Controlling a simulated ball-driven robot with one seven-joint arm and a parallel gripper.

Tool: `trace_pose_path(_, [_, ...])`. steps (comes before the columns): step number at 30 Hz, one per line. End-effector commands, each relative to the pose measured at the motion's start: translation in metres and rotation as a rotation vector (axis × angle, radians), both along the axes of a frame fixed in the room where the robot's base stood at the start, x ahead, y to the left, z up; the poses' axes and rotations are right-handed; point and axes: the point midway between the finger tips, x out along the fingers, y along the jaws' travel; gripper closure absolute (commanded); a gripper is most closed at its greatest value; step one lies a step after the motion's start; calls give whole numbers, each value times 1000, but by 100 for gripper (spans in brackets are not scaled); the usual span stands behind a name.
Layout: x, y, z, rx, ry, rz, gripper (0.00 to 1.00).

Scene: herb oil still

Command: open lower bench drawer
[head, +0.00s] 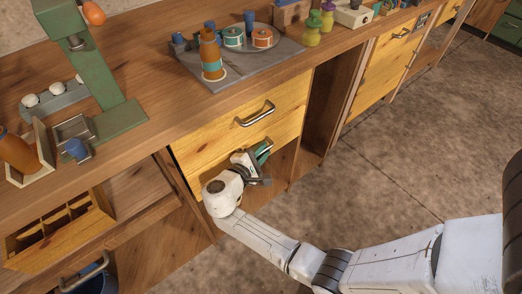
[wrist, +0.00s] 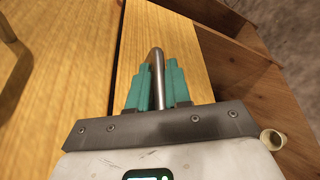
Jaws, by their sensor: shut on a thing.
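The lower bench drawer has a yellow wood front (wrist: 185,38); in the head view my arm partly covers it, below the upper drawer (head: 225,135). Its metal bar handle (wrist: 157,70) stands between the teal fingers of my gripper (wrist: 158,88), which are shut on it. In the head view my gripper (head: 262,153) is at the lower front, just under the upper drawer's handle (head: 256,114). I cannot tell whether the lower drawer stands out from the bench.
Open shelf space (head: 322,115) lies right of the drawers. A grey slab (head: 285,70) on the benchtop bears an orange bottle (head: 211,55) and a plate with tins. The floor (head: 400,150) in front is clear.

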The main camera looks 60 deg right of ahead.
Motion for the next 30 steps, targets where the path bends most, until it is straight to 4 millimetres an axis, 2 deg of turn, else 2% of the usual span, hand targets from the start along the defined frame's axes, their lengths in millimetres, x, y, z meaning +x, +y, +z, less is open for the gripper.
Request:
trace_pose_path(5, [-19, 6, 3, 0, 5, 2, 100])
trace_pose_path(8, [-41, 12, 5, 1, 7, 3, 100])
trace_pose_path(21, [-167, 48, 4, 1, 7, 3, 100])
trace_pose_path(27, [-209, 60, 2, 1, 6, 3, 100])
trace_pose_path(30, [-223, 65, 2, 0, 3, 3, 100])
